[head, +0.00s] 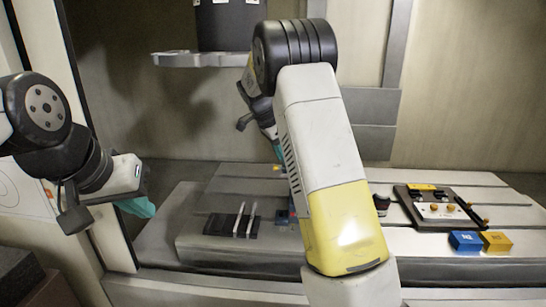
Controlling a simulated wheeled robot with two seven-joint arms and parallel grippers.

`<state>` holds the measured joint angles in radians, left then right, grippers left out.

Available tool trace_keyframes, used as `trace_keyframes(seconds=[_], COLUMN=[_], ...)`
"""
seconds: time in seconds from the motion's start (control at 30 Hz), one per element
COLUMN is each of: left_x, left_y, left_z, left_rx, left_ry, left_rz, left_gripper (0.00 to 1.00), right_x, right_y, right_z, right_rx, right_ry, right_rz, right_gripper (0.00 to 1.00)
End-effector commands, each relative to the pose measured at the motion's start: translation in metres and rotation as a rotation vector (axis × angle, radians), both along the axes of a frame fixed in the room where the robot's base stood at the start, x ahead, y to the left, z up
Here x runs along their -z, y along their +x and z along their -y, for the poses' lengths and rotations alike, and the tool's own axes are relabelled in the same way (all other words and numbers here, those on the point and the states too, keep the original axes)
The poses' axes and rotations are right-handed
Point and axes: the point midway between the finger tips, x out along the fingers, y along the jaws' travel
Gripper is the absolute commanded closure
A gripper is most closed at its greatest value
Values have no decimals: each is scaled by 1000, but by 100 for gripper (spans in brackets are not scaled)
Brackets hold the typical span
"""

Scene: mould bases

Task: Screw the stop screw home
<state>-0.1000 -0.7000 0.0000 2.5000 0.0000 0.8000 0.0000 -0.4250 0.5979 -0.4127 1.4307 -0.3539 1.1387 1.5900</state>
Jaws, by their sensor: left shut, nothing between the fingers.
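My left gripper (138,207) has teal fingertips and hangs at the left, in front of the table's left end. It is shut and empty, apart from everything on the table. My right gripper (277,150) shows only as a bit of teal behind my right arm, above the back of the table; its jaws are mostly hidden. A mould base (437,212), a pale plate in a dark frame with several orange-yellow knobs, lies on the right of the table. I cannot tell which small part is the stop screw.
The grey slotted table (215,195) has a black holder (233,226) with upright pale pieces at left. A blue block (466,241) and a yellow block (496,241) sit at the front right. A small dark round object (381,204) stands beside my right arm, which hides the table's middle.

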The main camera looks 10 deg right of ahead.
Motion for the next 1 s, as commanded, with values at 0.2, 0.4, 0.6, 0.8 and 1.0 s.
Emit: trace_keyframes(seconds=[0.2, 0.4, 0.6, 0.8, 1.0], left_x=[0, 0, 0, 0, 0], left_y=[0, 0, 0, 0, 0], left_z=[0, 0, 0, 0, 0], left_rx=[0, 0, 0, 0, 0], left_ry=[0, 0, 0, 0, 0], left_rz=[0, 0, 0, 0, 0], left_gripper=[100, 100, 100, 100, 100], right_x=[0, -7, -11, -11, -11], right_y=[0, 0, -7, -17, -23], right_z=[1, -3, -37, -81, -111], right_rx=[0, -1, -6, -4, -2], right_ry=[-1, 0, -1, -1, -1], right_rz=[0, 3, 0, 0, -1], right_gripper=[57, 57, 57, 57, 57])
